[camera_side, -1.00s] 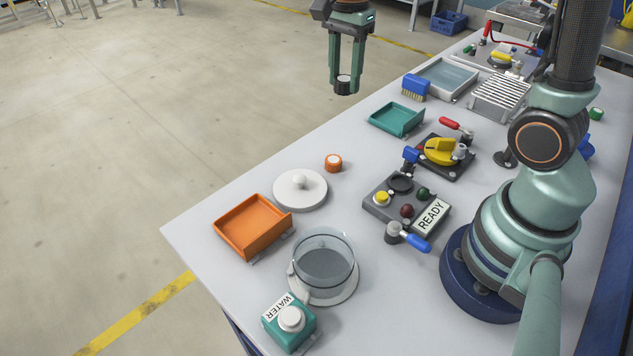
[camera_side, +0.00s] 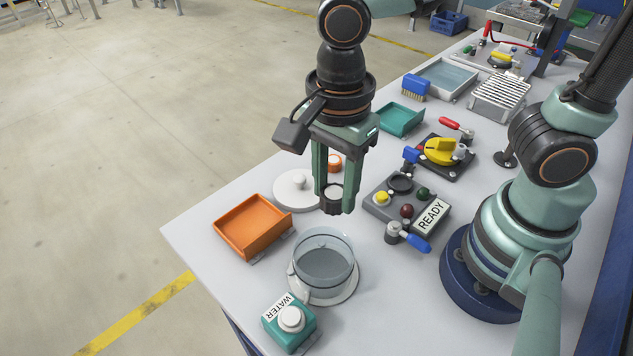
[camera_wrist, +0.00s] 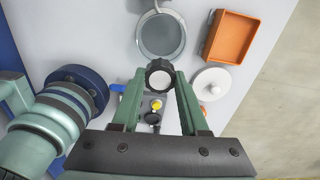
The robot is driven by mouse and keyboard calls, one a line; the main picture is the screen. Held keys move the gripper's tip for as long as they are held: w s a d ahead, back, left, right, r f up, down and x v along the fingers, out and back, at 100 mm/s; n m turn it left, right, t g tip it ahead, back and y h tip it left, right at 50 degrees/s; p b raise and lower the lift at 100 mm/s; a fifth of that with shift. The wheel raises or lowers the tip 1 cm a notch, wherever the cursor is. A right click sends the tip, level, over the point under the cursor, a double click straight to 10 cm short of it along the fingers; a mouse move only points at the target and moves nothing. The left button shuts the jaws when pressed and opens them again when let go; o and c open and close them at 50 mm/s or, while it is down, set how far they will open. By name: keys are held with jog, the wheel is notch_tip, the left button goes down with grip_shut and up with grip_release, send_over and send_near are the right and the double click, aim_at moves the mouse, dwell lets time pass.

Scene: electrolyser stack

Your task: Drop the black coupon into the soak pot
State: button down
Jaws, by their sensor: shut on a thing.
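My gripper (camera_side: 335,200) is shut on the black coupon (camera_side: 332,203), a small dark knurled disc with a pale round face. It hangs above the table, up and slightly right of the soak pot. In the wrist view the coupon (camera_wrist: 160,77) sits between the two green fingertips (camera_wrist: 161,78). The soak pot (camera_side: 325,264) is a clear glass vessel with liquid inside, standing open on a white round base. It also shows in the wrist view (camera_wrist: 161,36), just beyond the coupon. The coupon is apart from the pot.
A white lid with a knob (camera_side: 291,188) lies behind the pot, partly hidden by my gripper. A control box with a READY sign (camera_side: 431,214) is at right.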

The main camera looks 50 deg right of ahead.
jog(key=shift+f, duration=2.55)
jog(key=shift+c, duration=1.7)
grip_release()
notch_tip(320, 180, up, 12)
jog(key=shift+r, duration=0.1)
jog(key=shift+d, duration=0.1)
